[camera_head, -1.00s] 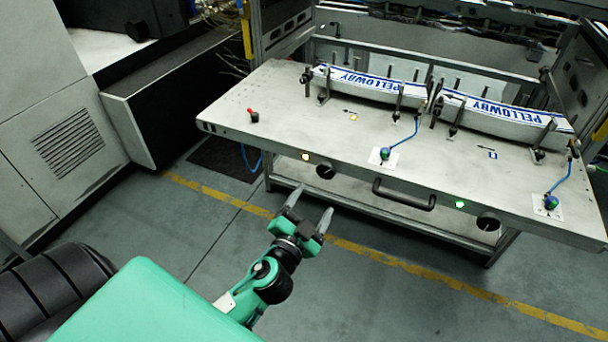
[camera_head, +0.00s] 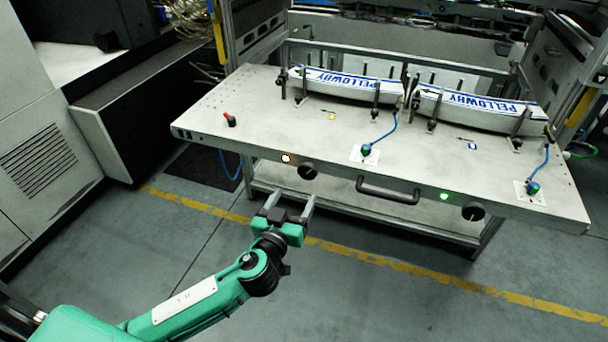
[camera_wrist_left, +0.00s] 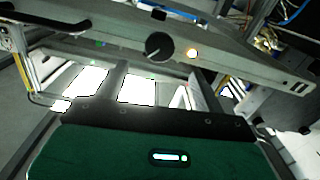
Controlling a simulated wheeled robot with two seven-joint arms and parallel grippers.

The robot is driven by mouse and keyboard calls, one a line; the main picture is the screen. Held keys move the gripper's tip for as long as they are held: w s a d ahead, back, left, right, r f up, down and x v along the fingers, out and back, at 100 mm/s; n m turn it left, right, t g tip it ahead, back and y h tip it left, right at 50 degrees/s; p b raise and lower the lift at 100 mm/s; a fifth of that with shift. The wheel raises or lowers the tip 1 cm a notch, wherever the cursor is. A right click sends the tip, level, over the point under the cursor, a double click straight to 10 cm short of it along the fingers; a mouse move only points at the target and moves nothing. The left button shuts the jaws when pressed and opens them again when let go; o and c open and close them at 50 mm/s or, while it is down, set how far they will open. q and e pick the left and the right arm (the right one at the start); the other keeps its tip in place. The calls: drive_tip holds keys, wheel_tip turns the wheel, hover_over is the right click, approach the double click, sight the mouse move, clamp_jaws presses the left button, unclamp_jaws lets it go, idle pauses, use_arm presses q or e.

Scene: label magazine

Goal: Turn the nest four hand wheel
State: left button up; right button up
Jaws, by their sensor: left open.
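Two black round hand wheels sit on the front edge of the grey table (camera_head: 250,105). No nest number is readable. My left gripper (camera_head: 291,204) is open and empty, in front of and below the left wheel, apart from it. My right gripper is out of view.
A black bar handle (camera_head: 388,193) projects from the table front between the wheels. Two white PELLOWBY-labelled stacks (camera_head: 347,83) (camera_head: 480,110) stand in black posts at the back. A lower shelf (camera_head: 350,205) lies beneath. Floor before the table is clear.

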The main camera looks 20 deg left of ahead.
sight(306, 173)
use_arm(q)
drive_tip(key=w, duration=0.9)
drive_tip(key=shift+w+d, duration=0.1)
drive_tip(key=shift+w, duration=0.05)
drive_tip(key=shift+c, duration=0.2)
drive_tip(key=c, duration=0.9)
